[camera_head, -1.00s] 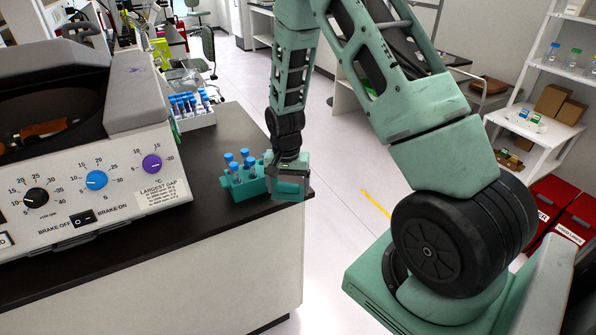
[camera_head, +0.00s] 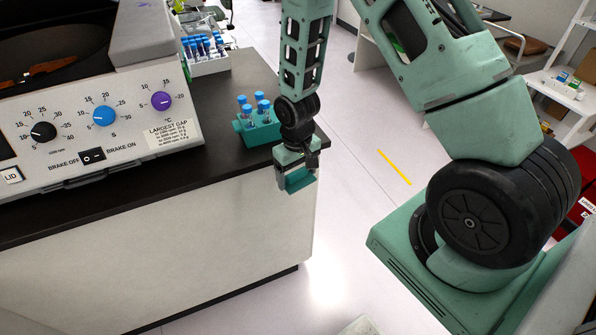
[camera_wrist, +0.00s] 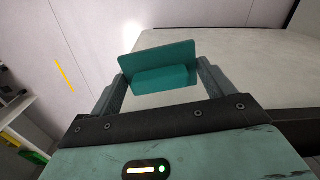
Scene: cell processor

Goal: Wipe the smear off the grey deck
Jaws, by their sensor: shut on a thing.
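My gripper (camera_head: 297,177) is shut on a teal block with a flat plate (camera_head: 300,181), held in the air just off the front right corner of the dark bench. In the wrist view my gripper (camera_wrist: 162,72) has a finger at each side of the teal block (camera_wrist: 165,76). The grey deck (camera_head: 150,38) is the top right part of the machine at the left.
A teal rack (camera_head: 262,133) of blue-capped tubes stands on the bench (camera_head: 213,92) close behind my gripper. A white rack (camera_head: 208,66) of tubes stands farther back. The machine's knob panel (camera_head: 75,137) faces front. Open floor (camera_head: 350,215) lies to the right.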

